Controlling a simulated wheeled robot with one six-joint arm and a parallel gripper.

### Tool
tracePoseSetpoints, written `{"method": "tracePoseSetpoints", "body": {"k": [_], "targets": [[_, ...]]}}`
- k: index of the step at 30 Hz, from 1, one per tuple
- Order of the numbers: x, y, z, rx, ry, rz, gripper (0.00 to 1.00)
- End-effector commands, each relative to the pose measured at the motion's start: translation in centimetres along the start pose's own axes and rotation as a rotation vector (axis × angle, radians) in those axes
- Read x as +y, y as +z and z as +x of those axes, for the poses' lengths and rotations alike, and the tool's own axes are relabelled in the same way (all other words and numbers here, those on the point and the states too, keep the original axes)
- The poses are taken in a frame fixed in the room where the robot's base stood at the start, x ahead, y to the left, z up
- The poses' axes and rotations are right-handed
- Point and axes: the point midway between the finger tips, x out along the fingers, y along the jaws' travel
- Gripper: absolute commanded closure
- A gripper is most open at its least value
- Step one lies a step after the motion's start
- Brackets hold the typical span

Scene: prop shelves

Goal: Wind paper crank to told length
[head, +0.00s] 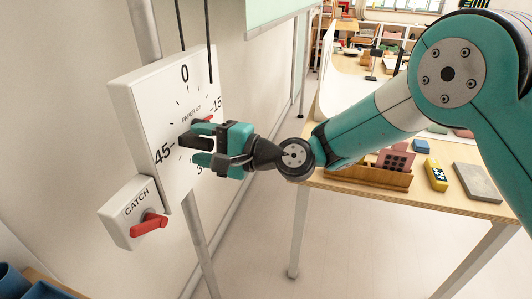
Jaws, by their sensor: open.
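The white dial panel (148,88) stands at left on a grey post, marked 0, 15 and 45 with "PAPER cm". The bottom number is mostly covered. My gripper (202,144) is in front of the dial's middle, its fingers pointing at the face. It is open, with one finger above the other. A dark block (190,142) shows between the fingertips; I cannot tell whether they touch it. A bit of red (208,119) shows just behind the upper finger; the rest of it, and any pointer, is hidden. Below is a white CATCH box (120,225) with a red lever (149,224).
A pale green sheet (275,12) hangs at top. Two dark cords run down to the panel. On the right a wooden table (345,186) holds a wooden tray (372,178), a yellow box (436,174) and a grey slab (476,182). The floor between is clear.

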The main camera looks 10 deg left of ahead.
Motion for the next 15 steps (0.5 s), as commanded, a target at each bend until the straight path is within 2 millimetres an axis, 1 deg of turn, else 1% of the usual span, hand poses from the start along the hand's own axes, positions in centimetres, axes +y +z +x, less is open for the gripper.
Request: {"method": "tracePoseSetpoints", "body": {"k": [5,9,15], "targets": [[0.4,-0.3,-3.7,0.006,0.000,0.002,0.47],[0.4,-0.3,-7.4,0.008,-0.002,0.001,0.47],[0.3,-0.3,-12.3,0.007,-0.002,0.000,0.47]]}}
